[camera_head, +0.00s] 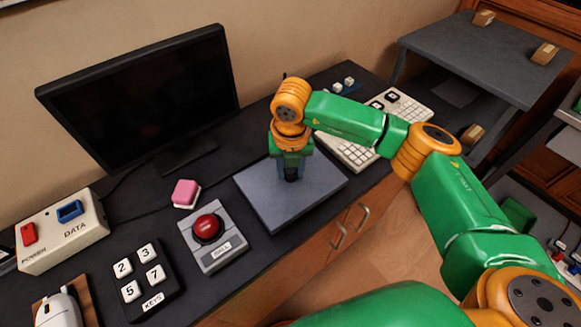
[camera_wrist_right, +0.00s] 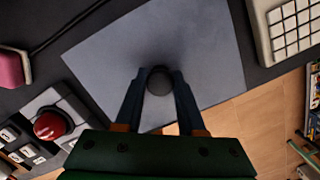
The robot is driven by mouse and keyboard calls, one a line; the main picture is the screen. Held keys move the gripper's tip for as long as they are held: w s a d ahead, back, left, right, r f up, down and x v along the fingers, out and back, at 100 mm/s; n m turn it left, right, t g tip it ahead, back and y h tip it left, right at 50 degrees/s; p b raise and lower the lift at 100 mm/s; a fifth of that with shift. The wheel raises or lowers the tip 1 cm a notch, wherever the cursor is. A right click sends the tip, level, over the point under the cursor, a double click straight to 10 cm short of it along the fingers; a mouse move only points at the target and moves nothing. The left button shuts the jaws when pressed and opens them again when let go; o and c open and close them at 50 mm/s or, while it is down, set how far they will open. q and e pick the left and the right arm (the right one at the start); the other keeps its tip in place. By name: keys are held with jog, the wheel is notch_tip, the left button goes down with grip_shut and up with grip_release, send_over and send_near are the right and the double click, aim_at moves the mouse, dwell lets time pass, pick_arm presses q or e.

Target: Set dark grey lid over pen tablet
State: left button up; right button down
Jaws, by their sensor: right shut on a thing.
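The dark grey lid (camera_head: 262,201) is a flat square plate on the desk, right of the red button. It also shows in the wrist view (camera_wrist_right: 108,62), with a round dark knob (camera_wrist_right: 159,80) near its middle. My right gripper (camera_head: 291,177) points down over the plate and is shut on the knob, one finger on each side. No pen tablet shows; anything beneath the plate is hidden. I cannot tell whether the plate rests flat or hovers slightly. My left gripper is not in view.
The red button box (camera_head: 213,236) and a pink block (camera_head: 186,193) stand left of the plate. A white keyboard (camera_head: 345,150) lies to the right and a monitor (camera_head: 145,95) stands behind. The black desk's front edge runs close to the plate.

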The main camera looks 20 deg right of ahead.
jog(key=shift+f+b, duration=0.55)
jog(key=shift+f, duration=0.15)
grip_release()
jog(key=shift+r+p, duration=2.5)
jog(key=shift+r, duration=1.1)
jog(key=shift+s+f, duration=0.1)
